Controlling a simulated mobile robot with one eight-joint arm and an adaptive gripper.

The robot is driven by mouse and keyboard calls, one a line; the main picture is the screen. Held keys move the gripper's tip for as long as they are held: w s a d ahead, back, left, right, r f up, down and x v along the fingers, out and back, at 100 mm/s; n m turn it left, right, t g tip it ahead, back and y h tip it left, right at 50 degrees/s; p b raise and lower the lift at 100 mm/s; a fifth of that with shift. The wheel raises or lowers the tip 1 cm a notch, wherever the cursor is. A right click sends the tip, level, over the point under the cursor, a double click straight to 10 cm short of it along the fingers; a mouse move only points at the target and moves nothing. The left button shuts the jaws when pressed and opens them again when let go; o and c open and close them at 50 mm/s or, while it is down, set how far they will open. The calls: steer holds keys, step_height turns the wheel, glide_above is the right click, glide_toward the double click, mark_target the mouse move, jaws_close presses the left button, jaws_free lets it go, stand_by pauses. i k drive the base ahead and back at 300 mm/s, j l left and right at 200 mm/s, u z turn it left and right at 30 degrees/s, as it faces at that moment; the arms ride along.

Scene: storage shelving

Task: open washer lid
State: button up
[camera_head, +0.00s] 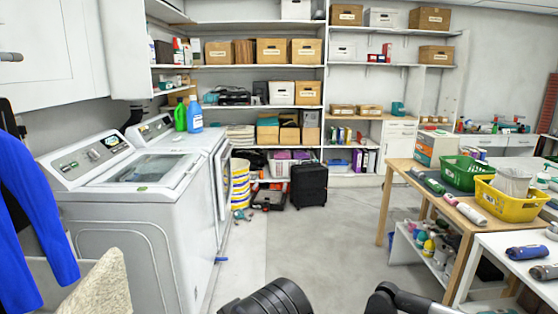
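A white top-loading washer (150,225) stands at the left, with its control panel (90,158) along the back edge. Its lid (138,170) has a large glass pane and lies flat and shut on top. A second white machine (190,138) stands just beyond the washer, its front facing right. Dark parts of my arm show at the bottom edge, right of the washer and apart from it. I cannot make out my gripper's fingers in this view.
Blue clothing (35,205) hangs at the near left. A green bottle (194,114) and a blue bottle (195,116) stand on the far machine. The grey floor (290,245) is open between the machines and a wooden table (405,170) with green and yellow baskets.

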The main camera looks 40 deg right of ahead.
mark_target(171, 179)
steer(key=z, duration=0.5)
steer(key=i+u, duration=0.15)
steer(key=i, duration=0.85)
steer(key=i+u, duration=0.2)
steer(key=i, duration=0.75)
